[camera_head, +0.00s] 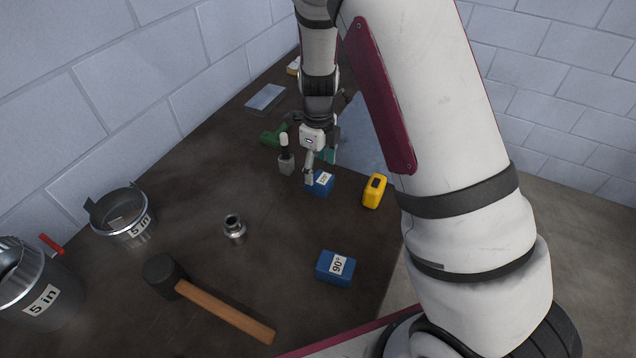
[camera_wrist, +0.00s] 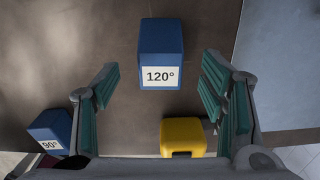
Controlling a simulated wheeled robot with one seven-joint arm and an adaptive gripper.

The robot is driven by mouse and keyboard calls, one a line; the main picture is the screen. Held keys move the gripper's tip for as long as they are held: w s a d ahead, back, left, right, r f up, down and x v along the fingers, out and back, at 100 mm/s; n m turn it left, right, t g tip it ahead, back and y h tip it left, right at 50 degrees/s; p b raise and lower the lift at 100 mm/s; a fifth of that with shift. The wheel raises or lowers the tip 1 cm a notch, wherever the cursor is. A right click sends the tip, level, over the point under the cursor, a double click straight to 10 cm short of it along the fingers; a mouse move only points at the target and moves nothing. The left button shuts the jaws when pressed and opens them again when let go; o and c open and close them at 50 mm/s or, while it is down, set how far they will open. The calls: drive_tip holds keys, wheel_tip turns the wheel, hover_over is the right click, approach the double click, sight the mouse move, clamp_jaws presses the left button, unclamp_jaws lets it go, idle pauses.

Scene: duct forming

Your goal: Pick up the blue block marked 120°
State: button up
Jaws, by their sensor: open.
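The blue block marked 120° (camera_wrist: 161,50) stands on the dark table in the wrist view, ahead of my gripper and roughly centred between its fingers. My gripper (camera_wrist: 160,85) is open and empty, with teal pads on both fingers. In the head view the blue block (camera_head: 322,184) is beside my gripper (camera_head: 313,178), which partly covers it. Its label is small there. I cannot tell from these views whether a finger touches the block.
A yellow object (camera_head: 374,191) lies close to the block, right of it. A blue block marked 90° (camera_head: 335,268) is nearer. A mallet (camera_head: 215,305), metal fitting (camera_head: 234,229), grey bottle-like item (camera_head: 286,162) and 5 in collars (camera_head: 125,222) share the table (camera_head: 190,205).

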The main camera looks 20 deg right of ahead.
sight(320, 176)
drive_tip(key=shift+s+d+f+b, duration=0.1)
drive_tip(key=shift+f+b, duration=0.6)
drive_tip(key=shift+f, duration=0.7)
drive_tip(key=shift+d+f+b, duration=0.1)
drive_tip(key=shift+f+b, duration=0.55)
drive_tip(key=shift+f, duration=0.7)
drive_tip(key=shift+r, duration=0.1)
drive_tip(key=c, duration=1.5)
drive_tip(key=shift+c, duration=0.2)
